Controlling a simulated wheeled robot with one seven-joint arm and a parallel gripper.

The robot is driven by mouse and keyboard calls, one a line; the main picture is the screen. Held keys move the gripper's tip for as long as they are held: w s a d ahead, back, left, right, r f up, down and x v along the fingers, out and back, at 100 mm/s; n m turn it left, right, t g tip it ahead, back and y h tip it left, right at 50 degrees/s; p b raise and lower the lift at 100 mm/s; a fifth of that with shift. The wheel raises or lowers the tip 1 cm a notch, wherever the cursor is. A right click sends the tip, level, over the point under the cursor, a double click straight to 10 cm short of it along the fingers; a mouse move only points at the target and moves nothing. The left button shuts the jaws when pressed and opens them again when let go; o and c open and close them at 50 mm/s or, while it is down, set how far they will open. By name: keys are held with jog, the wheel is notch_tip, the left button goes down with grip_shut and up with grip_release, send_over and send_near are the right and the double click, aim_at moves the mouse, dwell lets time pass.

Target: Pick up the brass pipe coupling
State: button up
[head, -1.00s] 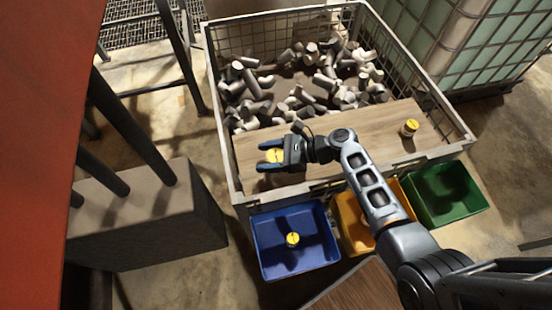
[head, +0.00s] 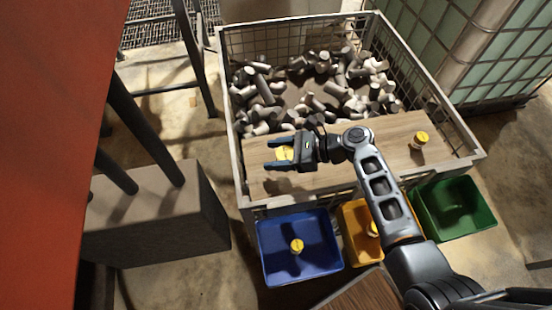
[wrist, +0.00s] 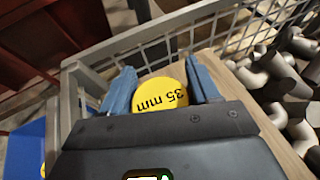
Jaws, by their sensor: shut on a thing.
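My gripper (head: 271,153) is over the left part of the wooden board, its two blue fingers on either side of a yellow-topped piece (head: 285,153). I take this piece to be the brass pipe coupling; its sides are hidden. In the wrist view its round yellow top (wrist: 160,95) reads "35 mm" and sits between the fingers of my gripper (wrist: 162,85), which is shut on it. A similar yellow-topped piece (head: 421,138) stands on the right of the board. Others lie in the blue bin (head: 297,246) and the orange bin (head: 372,228).
The wooden board (head: 395,150) lies across the front of a wire-mesh crate (head: 232,110) with several grey pipe pieces (head: 325,65) behind it. Blue (head: 265,265), orange (head: 352,245) and green (head: 455,215) bins are along the crate's front. A grey block (head: 150,215) stands at left.

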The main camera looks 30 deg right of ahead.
jog(key=r+v, duration=0.1)
jog(key=v, duration=1.2)
jog(key=shift+w+a+r, duration=0.2)
jog(key=shift+r, duration=0.1)
jog(key=shift+d, duration=0.1)
